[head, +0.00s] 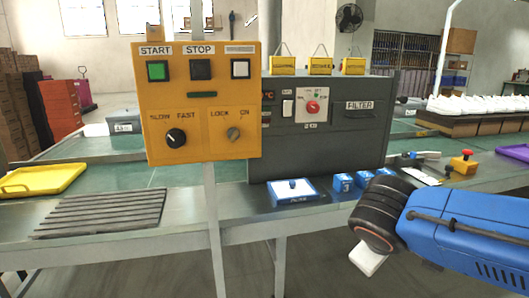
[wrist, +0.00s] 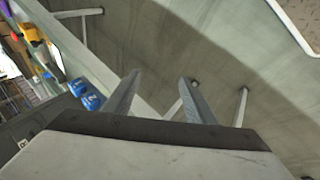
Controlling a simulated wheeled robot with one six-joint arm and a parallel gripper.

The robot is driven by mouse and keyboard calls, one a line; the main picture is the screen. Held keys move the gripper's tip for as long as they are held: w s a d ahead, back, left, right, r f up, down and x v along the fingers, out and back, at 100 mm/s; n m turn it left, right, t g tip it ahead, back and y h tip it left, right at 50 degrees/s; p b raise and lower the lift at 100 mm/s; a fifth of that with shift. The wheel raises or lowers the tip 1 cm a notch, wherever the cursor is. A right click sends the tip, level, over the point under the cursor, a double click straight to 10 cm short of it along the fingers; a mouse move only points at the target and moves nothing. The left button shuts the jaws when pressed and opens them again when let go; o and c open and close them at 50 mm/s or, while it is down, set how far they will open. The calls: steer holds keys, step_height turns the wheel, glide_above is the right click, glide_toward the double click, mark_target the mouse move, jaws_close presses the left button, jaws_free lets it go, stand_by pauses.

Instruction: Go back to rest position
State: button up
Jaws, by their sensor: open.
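My arm reaches in from the right edge in the head view, with its blue link and black wrist joint in front of the table's front edge. Only a pale part of the hand shows below the wrist there, and the fingertips are not clear. In the wrist view my gripper (wrist: 160,92) has its two grey fingers apart with nothing between them. It points over the floor, beside the table. No object touches the fingers.
A yellow control box (head: 203,125) stands on a post in front of the table. Behind it is a dark grey machine (head: 330,150). Blue numbered blocks (head: 343,183) and a blue-white tray (head: 291,200) lie near the front edge. A ribbed mat (head: 100,213) lies left. Floor below is clear.

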steer(key=s+d+f+m+g+y, duration=0.1)
steer(key=s+d+f+m+y, duration=0.2)
steer(key=s, duration=0.5)
steer(key=shift+s+d+f+m+y, duration=0.25)
steer(key=shift+f+m+y, duration=0.35)
steer(key=shift+f+m, duration=0.95)
